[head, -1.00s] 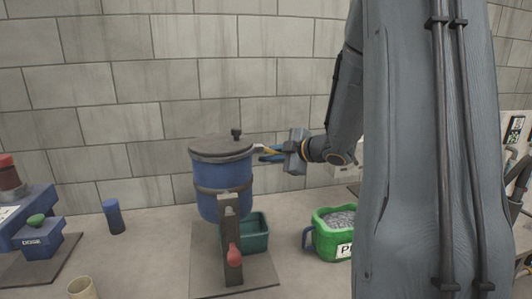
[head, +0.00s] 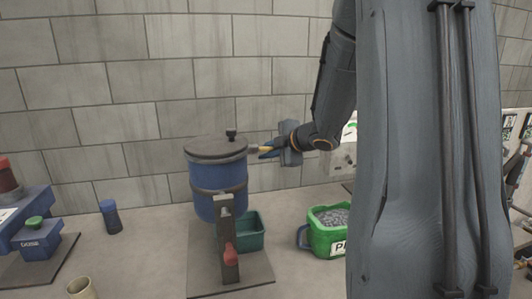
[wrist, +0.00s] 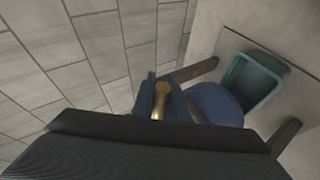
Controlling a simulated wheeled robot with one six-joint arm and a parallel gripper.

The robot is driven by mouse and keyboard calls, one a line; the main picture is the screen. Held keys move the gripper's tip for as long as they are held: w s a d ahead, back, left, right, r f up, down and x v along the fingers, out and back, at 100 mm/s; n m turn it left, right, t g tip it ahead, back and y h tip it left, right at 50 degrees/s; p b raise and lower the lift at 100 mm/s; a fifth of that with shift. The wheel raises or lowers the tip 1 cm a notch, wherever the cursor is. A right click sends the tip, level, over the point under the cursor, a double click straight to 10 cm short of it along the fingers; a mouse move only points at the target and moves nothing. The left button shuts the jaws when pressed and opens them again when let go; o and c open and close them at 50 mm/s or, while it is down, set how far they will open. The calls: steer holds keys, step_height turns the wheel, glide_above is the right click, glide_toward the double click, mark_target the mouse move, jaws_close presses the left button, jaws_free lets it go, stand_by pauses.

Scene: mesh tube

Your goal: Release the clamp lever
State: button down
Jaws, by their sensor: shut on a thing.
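A blue drum (head: 217,176) with a grey lid (head: 214,147) and a small dark knob on top is held in a dark stand (head: 230,258). The clamp lever (head: 262,149) is a short yellow-brass piece at the right side of the drum's rim. It also shows as a brass rod with a rounded end (wrist: 161,96) in the wrist view. My gripper (head: 267,154) is right of the lid, its blue fingers shut on the lever. Most of the lever's root is hidden by the fingers and my wrist. A dark wrist part covers the lower wrist view.
A teal bin (head: 250,231) stands behind the stand's post, which carries a red knob (head: 230,255). A green bucket (head: 328,237) of grey granules is to the right. A blue dosing device (head: 35,235), blue cylinder (head: 110,216) and beige cup (head: 80,288) are left. A block wall is behind.

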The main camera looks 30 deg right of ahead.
steer(key=c, duration=1.7)
jaws_free()
steer(key=shift+c, duration=0.2)
steer(key=v, duration=0.7)
steer(key=shift+s+b, duration=0.35)
steer(key=shift+s, duration=0.05)
steer(key=shift+s+d+r, duration=0.1)
steer(key=shift+r, duration=0.05)
